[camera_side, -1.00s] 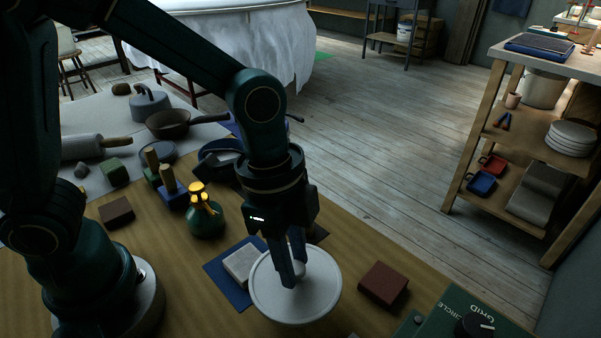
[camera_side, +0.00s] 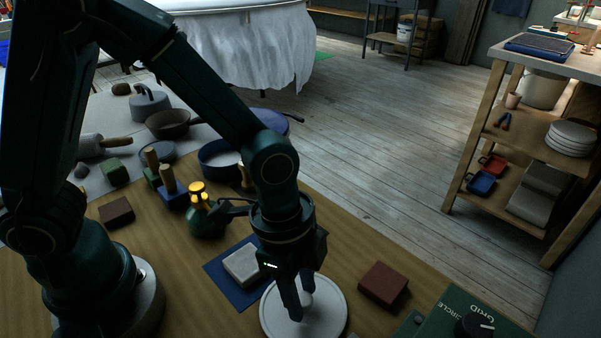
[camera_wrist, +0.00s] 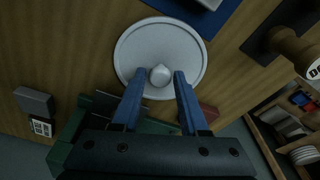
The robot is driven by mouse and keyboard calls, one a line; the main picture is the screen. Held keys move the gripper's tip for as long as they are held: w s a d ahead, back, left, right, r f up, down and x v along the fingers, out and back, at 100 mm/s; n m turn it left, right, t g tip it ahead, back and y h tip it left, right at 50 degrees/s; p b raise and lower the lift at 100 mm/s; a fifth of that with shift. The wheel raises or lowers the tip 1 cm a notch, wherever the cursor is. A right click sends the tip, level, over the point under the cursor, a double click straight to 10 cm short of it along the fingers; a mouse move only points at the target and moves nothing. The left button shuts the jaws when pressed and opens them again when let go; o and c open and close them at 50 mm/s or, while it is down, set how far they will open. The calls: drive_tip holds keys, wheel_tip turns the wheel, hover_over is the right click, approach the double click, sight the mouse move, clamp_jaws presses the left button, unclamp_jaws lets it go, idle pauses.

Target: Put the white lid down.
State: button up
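The white lid (camera_side: 332,312) is a round disc with a small central knob. It looks level on the wooden tabletop (camera_side: 240,310), right of the blue mat (camera_side: 213,271). In the wrist view the lid (camera_wrist: 132,55) shows whole, its knob (camera_wrist: 160,75) between the fingertips. My gripper (camera_side: 302,305) is over the lid, pointing down, with one finger on each side of the knob. In the wrist view the fingers of my gripper (camera_wrist: 160,73) stand apart, with a narrow gap beside the knob. The lid's underside is hidden.
A pale block (camera_side: 242,264) lies on the mat, close to the lid. A red-brown block (camera_side: 384,286) is to the right, and a green box with a dial (camera_side: 470,315) is at the front right.

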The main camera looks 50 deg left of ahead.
drive_tip(key=shift+o, duration=0.5)
drive_tip(key=shift+r, duration=0.6)
wheel_tip(320, 180, up, 10)
drive_tip(key=a, duration=0.1)
drive_tip(key=s+a+r+n+t, duration=0.1)
drive_tip(key=s+a+n+t, duration=0.1)
drive_tip(key=a+n, duration=0.4)
drive_tip(key=s+a+r+n+t+y, duration=0.1)
drive_tip(key=s+a+n+t, duration=0.1)
drive_tip(key=a+n, duration=0.5)
drive_tip(key=shift+s+r+t+y, duration=0.3)
drive_tip(key=shift+s+t, duration=0.1)
drive_tip(key=shift+s, duration=0.15)
